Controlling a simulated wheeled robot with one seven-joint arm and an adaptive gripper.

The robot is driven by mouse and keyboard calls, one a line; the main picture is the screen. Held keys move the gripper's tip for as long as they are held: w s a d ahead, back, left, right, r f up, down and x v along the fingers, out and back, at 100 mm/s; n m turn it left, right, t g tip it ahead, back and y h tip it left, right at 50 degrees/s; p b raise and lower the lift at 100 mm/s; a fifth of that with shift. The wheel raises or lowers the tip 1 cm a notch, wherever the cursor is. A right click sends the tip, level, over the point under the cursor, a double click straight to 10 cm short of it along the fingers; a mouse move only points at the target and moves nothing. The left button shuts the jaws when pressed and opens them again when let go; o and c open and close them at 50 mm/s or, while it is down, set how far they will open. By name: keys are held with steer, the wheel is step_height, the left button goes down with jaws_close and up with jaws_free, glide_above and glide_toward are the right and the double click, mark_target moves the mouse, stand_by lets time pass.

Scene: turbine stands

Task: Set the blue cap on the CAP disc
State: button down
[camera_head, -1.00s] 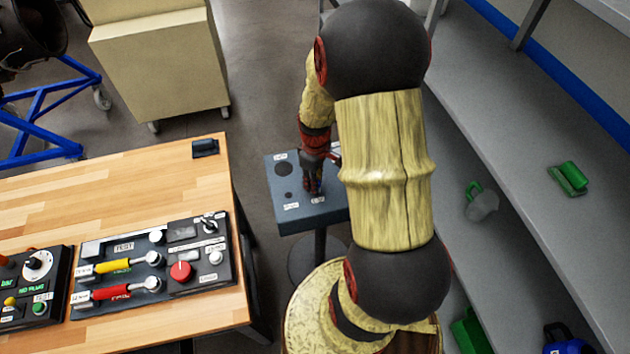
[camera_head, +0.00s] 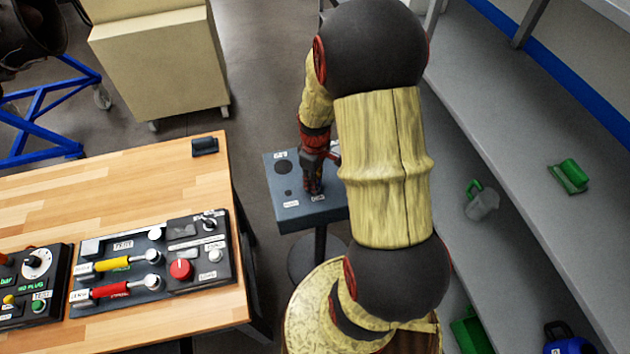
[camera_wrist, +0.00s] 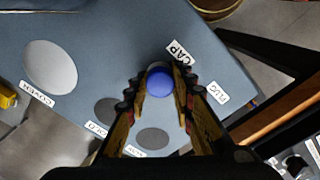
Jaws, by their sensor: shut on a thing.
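The blue cap (camera_wrist: 160,82) is round and sits between the fingertips of my gripper (camera_wrist: 158,88) in the wrist view. My gripper is shut on it from both sides. The cap is right beside the CAP label (camera_wrist: 179,53) on the blue-grey stand (camera_wrist: 105,40), and it covers most of the CAP disc there. I cannot tell whether the cap touches the stand. In the head view my gripper (camera_head: 314,187) points down at the near right part of the stand top (camera_head: 290,212); the cap is hidden there.
The stand also bears a pale disc (camera_wrist: 50,67) by the COVER label and two darker discs, plus a PLUG label (camera_wrist: 218,93). A wooden bench (camera_head: 120,180) with control panels stands left of the stand. Grey shelves (camera_head: 520,140) with green items stand right.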

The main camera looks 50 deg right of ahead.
steer(key=shift+s+a+f, duration=0.2)
steer(key=shift+s+f, duration=0.05)
steer(key=shift+f, duration=0.3)
steer(key=c, duration=2)
jaws_free()
steer(key=o, duration=0.4)
steer(key=shift+w, duration=0.1)
steer(key=o, duration=0.3)
steer(key=shift+w+d+r, duration=0.1)
steer(key=shift+d+r, duration=0.05)
steer(key=shift+r, duration=0.15)
steer(key=shift+r+p, duration=2.7)
steer(key=shift+r, duration=0.8)
steer(key=shift+f, duration=0.1)
